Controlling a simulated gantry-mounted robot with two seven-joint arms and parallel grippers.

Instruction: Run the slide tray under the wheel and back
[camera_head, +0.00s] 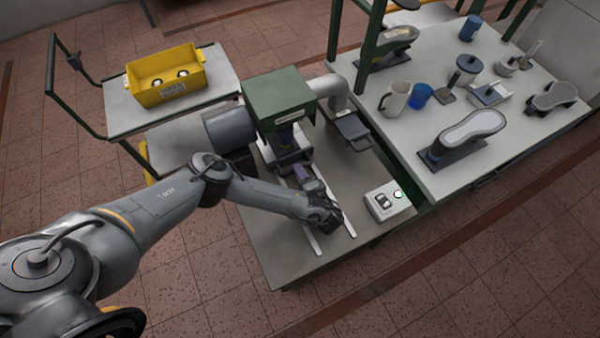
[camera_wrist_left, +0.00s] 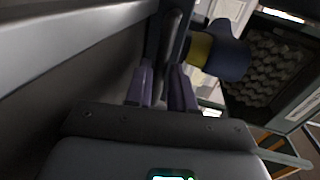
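The machine with a green hood (camera_head: 280,98) stands on the grey bench. The wheel under its hood is mostly hidden. The slide tray (camera_head: 290,161) shows as a dark piece just in front of the hood, at the far end of two pale rails (camera_head: 303,228). My left gripper (camera_head: 302,174) reaches over the rails, its purple fingers pointing toward the machine. In the left wrist view the fingers (camera_wrist_left: 162,88) stand either side of a dark upright bar (camera_wrist_left: 168,50), seemingly the tray's handle, and look closed on it. My right gripper is not in view.
A yellow bin (camera_head: 165,76) stands on the left cart. The right table (camera_head: 410,140) holds shoe lasts, mugs and small tools. The near ends of the rails are clear.

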